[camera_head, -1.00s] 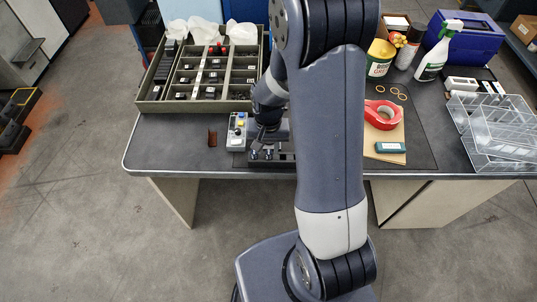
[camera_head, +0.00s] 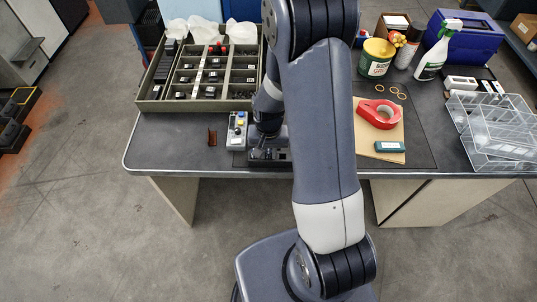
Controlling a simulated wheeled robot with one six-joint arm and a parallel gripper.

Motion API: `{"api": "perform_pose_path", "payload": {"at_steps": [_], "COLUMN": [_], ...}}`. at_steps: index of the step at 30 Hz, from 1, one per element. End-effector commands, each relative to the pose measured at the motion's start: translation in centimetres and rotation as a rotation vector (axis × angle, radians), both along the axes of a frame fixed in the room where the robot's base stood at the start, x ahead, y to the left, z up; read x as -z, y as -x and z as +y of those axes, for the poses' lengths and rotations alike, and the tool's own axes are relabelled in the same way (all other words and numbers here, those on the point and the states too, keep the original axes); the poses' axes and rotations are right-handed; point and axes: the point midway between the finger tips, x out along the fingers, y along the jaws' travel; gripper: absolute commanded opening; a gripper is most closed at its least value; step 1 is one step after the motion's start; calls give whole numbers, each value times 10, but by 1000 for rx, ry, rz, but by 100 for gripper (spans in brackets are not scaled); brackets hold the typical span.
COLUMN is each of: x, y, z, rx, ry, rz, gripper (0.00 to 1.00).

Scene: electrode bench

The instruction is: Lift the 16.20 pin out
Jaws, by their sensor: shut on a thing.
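My gripper (camera_head: 263,146) is down at a dark block (camera_head: 284,156) near the bench's front edge. It is shut on a pin, which is mostly hidden by the gripper at this size. I cannot read any size marks such as 16.20. The block's right part is hidden behind my arm. Whether the pin is seated in the block or clear of it cannot be told.
Right of my arm lie a red tape roll (camera_head: 367,107), a teal box (camera_head: 389,146) and clear plastic boxes (camera_head: 500,150). The bench's front left is mostly clear.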

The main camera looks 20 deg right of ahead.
Motion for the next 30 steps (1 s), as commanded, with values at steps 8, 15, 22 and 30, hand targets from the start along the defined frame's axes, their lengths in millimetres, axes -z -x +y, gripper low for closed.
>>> {"api": "perform_pose_path", "payload": {"at_steps": [8, 15, 22, 30], "x": [-2, -28, -68, -97], "y": [-1, -1, -1, -1], "z": [0, 0, 0, 0], "rx": [0, 0, 0, 0], "ry": [0, 0, 0, 0], "rz": [-2, -6, -6, -3], "gripper": [0, 0, 0, 0]}}
